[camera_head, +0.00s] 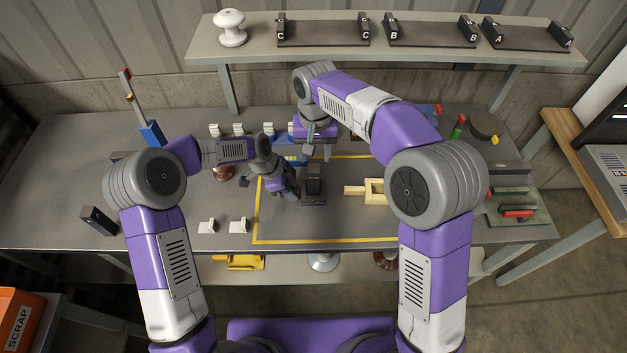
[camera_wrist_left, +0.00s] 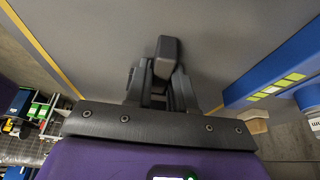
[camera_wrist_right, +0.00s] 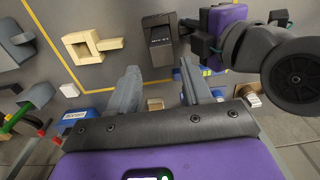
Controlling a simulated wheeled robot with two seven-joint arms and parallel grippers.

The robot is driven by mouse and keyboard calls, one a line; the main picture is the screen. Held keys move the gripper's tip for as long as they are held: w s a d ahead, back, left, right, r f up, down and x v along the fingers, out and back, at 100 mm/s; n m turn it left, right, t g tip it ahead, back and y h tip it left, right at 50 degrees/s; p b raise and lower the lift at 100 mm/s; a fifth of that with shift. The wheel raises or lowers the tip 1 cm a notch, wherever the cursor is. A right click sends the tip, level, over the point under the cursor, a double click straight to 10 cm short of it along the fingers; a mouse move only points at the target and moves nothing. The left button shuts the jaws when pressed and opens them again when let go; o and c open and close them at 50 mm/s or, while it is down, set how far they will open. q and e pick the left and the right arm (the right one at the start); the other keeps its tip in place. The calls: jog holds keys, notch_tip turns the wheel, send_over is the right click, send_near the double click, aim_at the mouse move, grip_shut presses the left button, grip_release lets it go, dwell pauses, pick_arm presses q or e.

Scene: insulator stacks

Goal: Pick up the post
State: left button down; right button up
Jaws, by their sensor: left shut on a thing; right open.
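A dark grey upright block (camera_head: 314,183) with a flat base stands on the table inside the yellow outline. It also shows in the right wrist view (camera_wrist_right: 160,42). No thing is clearly marked as the post. My left gripper (camera_head: 291,190) is at the left side of this block. In the left wrist view its fingers (camera_wrist_left: 163,82) are shut on a dark grey piece (camera_wrist_left: 166,50), which appears to be the block's upright; the contact is partly hidden. My right gripper (camera_head: 317,152) points down farther back on the table. In the right wrist view its fingers (camera_wrist_right: 160,78) are apart and empty.
A pale yellow bracket (camera_head: 373,191) lies right of the block. A blue bin (camera_head: 295,161) is behind it. Small white pieces (camera_head: 238,226) sit at front left. The back shelf (camera_head: 262,50) holds a white insulator (camera_head: 231,28) and dark labelled cradles (camera_head: 325,34).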

aim_at(314, 167)
notch_tip(314, 167, down, 6)
jog(key=shift+r, duration=0.15)
jog(key=f, duration=0.5)
jog(key=shift+w+a, duration=0.1)
jog(key=shift+w, duration=0.25)
jog(key=shift+c, duration=0.2)
jog(key=c, duration=0.7)
jog(key=shift+c, duration=0.5)
jog(key=shift+r, duration=0.35)
notch_tip(314, 167, up, 10)
jog(key=shift+f, duration=0.25)
